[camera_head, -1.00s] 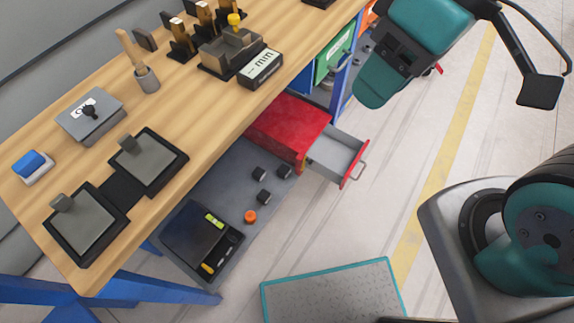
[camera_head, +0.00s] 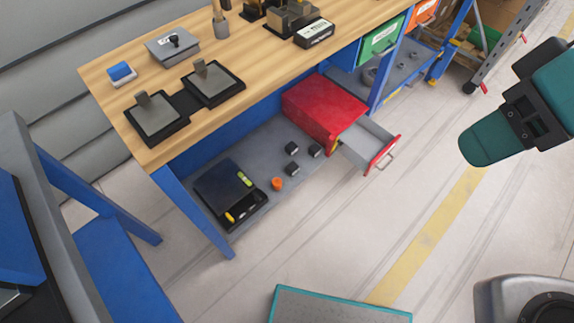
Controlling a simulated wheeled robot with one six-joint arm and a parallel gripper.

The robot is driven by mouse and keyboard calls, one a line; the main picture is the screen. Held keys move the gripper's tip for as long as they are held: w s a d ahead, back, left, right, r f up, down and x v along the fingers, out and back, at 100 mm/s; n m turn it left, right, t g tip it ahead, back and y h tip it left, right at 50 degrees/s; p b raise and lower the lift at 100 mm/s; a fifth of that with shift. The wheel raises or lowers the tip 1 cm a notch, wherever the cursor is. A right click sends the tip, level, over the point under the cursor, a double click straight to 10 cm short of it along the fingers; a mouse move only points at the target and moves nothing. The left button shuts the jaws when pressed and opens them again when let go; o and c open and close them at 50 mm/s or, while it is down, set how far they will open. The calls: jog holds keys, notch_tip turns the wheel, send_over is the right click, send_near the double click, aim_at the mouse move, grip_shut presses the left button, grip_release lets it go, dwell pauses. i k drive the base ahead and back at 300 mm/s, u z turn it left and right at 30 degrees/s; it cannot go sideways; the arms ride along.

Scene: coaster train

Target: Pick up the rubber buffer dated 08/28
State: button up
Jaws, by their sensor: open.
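Three small black blocks, which look like rubber buffers, sit on the grey lower shelf (camera_head: 262,147) under the workbench: one at the back (camera_head: 291,148), one at the right (camera_head: 315,151) and one nearer the front (camera_head: 292,169). They are too small for any date to be read. A teal and black part of my arm shows at the right edge, well apart from the blocks over the floor. I cannot make out my gripper's fingertips.
An orange piece (camera_head: 277,184) and a black case (camera_head: 229,190) lie on the shelf. A red cabinet (camera_head: 318,104) has its drawer (camera_head: 369,146) pulled out. A teal-edged platform (camera_head: 336,306) lies in front. The floor between is clear.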

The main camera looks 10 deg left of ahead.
aim_at(292, 148)
jog(key=u, duration=0.75)
jog(key=i, duration=0.9)
jog(key=z, duration=0.1)
